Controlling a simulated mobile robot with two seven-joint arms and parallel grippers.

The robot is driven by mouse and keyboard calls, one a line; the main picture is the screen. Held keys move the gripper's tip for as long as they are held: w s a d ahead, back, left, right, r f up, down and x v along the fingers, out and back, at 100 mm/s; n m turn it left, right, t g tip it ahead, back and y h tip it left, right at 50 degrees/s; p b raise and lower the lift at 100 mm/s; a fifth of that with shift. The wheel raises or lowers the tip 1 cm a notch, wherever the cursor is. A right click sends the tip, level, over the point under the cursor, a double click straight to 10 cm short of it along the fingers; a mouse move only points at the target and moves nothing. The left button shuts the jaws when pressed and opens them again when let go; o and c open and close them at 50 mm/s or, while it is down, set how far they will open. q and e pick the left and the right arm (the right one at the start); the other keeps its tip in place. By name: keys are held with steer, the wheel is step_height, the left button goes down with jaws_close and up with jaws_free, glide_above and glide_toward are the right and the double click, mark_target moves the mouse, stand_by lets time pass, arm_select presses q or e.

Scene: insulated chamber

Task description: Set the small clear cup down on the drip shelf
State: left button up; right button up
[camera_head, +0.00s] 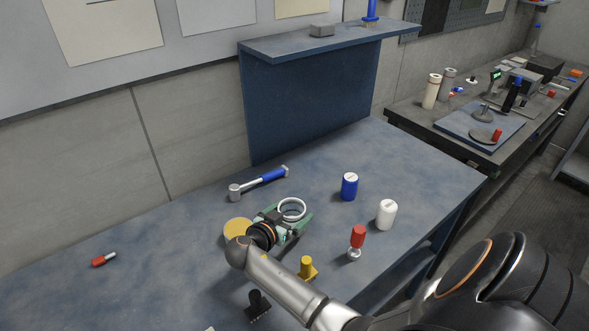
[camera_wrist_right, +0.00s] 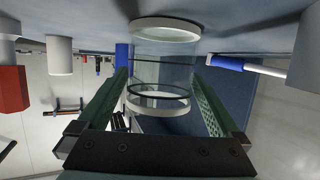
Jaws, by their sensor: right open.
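The small clear cup (camera_head: 292,209) shows as a pale ring on the blue table. In the right wrist view, which looks upside down, the cup (camera_wrist_right: 162,70) is a clear cylinder with white ends and dark bands, its far end at the tabletop. My right gripper (camera_head: 287,217) is open, with its green fingers on either side of the cup; they also show in the right wrist view (camera_wrist_right: 162,85). A blue raised shelf (camera_head: 285,46) stands at the back of the table; whether it is the drip shelf I cannot tell. My left gripper is not in view.
A hammer (camera_head: 258,183) lies behind the cup. A tan round piece (camera_head: 237,229) is left of the gripper. A blue canister (camera_head: 349,187), white canister (camera_head: 387,213) and red-handled tool (camera_head: 357,240) stand to the right. A grey block (camera_head: 321,30) is on the raised shelf.

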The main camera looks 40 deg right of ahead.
stand_by(0.3)
steer(key=c, duration=1.3)
steer(key=shift+r, duration=0.1)
